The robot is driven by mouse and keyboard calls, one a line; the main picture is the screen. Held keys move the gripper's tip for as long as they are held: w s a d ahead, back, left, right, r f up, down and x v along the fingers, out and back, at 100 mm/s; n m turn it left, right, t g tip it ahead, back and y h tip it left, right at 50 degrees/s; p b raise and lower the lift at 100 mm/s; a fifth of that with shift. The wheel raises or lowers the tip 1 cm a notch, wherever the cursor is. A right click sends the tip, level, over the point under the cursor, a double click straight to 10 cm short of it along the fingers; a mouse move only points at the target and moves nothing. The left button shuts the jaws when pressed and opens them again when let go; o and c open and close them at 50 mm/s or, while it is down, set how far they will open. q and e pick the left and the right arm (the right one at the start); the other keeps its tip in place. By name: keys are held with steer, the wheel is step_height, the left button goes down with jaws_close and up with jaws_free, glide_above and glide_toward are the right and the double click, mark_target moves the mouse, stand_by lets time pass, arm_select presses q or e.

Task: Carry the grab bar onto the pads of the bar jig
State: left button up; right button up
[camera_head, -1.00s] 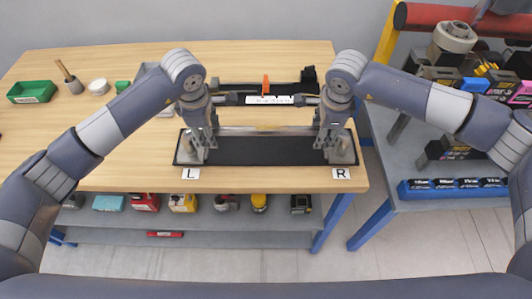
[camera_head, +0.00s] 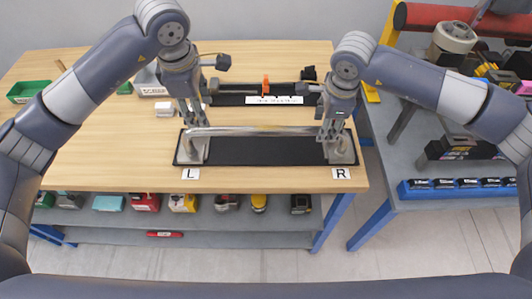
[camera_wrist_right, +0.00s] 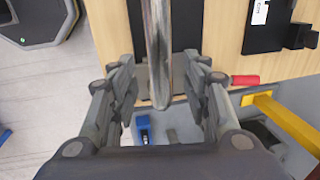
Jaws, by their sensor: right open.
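The grab bar (camera_head: 255,131), a silver tube with bent-down ends, lies level across the bar jig (camera_head: 265,153), a black plate. Its end feet appear to sit on the grey pads by the L (camera_head: 190,173) and R (camera_head: 341,173) labels; exact contact is hard to judge. My left gripper (camera_head: 191,122) is above the bar's left end, fingers apart and holding nothing. My right gripper (camera_head: 329,136) is at the bar's right end. The right wrist view shows the bar (camera_wrist_right: 157,45) passing between the spread fingers of the right gripper (camera_wrist_right: 160,105).
Behind the jig lies another black fixture (camera_head: 235,99) with an orange part. A labelled grey box (camera_head: 151,82), a small white block (camera_head: 165,109) and a green bin (camera_head: 25,91) stand to the left. A grey side table (camera_head: 410,160) with tools is at right.

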step_height(320, 180, up, 8)
steer(key=s, duration=0.1)
steer(key=shift+s+f, duration=0.2)
steer(key=shift+s, duration=0.05)
stand_by(0.4)
